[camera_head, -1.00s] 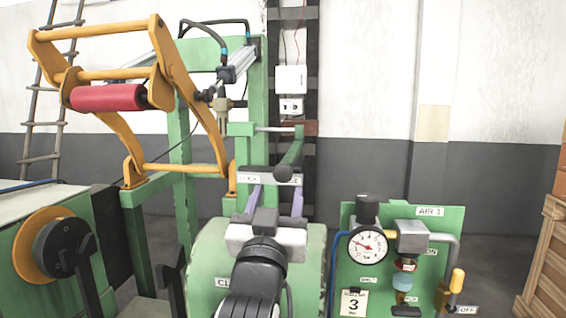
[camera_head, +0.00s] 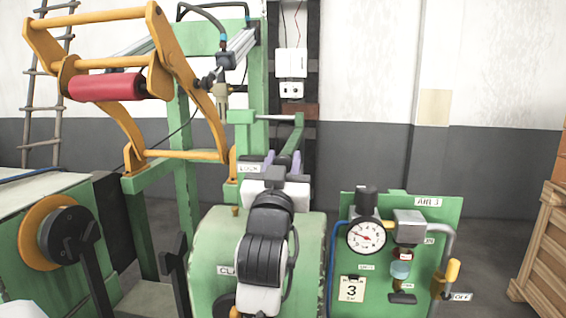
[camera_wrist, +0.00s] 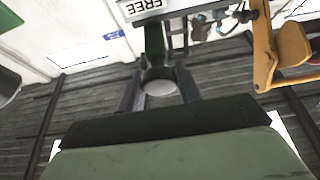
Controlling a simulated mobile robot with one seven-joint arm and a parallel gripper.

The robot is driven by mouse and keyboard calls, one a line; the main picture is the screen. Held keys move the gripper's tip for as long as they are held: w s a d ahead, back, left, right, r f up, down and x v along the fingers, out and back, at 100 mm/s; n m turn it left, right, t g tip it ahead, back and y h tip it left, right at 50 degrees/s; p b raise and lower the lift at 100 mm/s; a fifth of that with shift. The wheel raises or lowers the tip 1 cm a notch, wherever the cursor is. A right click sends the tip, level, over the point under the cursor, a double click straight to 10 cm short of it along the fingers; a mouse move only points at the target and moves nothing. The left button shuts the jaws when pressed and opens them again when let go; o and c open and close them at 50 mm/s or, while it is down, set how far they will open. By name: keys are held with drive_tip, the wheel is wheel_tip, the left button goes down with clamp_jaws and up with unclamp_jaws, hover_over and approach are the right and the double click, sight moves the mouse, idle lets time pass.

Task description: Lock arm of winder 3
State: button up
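Winder 3's arm is an orange frame (camera_head: 190,80) with a red roller (camera_head: 106,87), raised at the upper left on a green stand. A green lever (camera_head: 292,141) stands at the stand's right side, beside a LOCK label (camera_head: 249,169). In the wrist view, a FREE label (camera_wrist: 146,8) shows upside down behind the lever (camera_wrist: 154,40). The lever's round grey knob (camera_wrist: 158,83) lies between the two spread purple-grey fingers of my gripper (camera_wrist: 158,72). The gripper is open, with gaps visible beside the knob. In the head view, my gripper (camera_head: 284,160) hides the knob.
A green housing with a CLUTCH label (camera_head: 228,270) stands below my arm. At right is the AIR 3 panel (camera_head: 385,205) with a gauge (camera_head: 366,237) and a yellow-handled valve (camera_head: 452,272) near OFF. A wooden crate (camera_head: 545,240) stands at the far right.

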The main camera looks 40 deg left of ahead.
clamp_jaws()
drive_tip(key=s+a+b, duration=0.2)
drive_tip(key=s+a, duration=0.3)
drive_tip(key=a, duration=0.3)
drive_tip(key=shift+s+a, duration=0.25)
drive_tip(key=shift+a, duration=0.1)
drive_tip(key=o, duration=0.5)
unclamp_jaws()
drive_tip(key=shift+s+a, duration=0.1)
drive_tip(key=shift+a, duration=0.1)
drive_tip(key=shift+o, duration=0.2)
drive_tip(key=shift+d, duration=0.15)
drive_tip(key=b+v, duration=0.6)
drive_tip(key=v, duration=0.7)
drive_tip(key=shift+s+d, duration=0.2)
drive_tip(key=shift+s, duration=0.05)
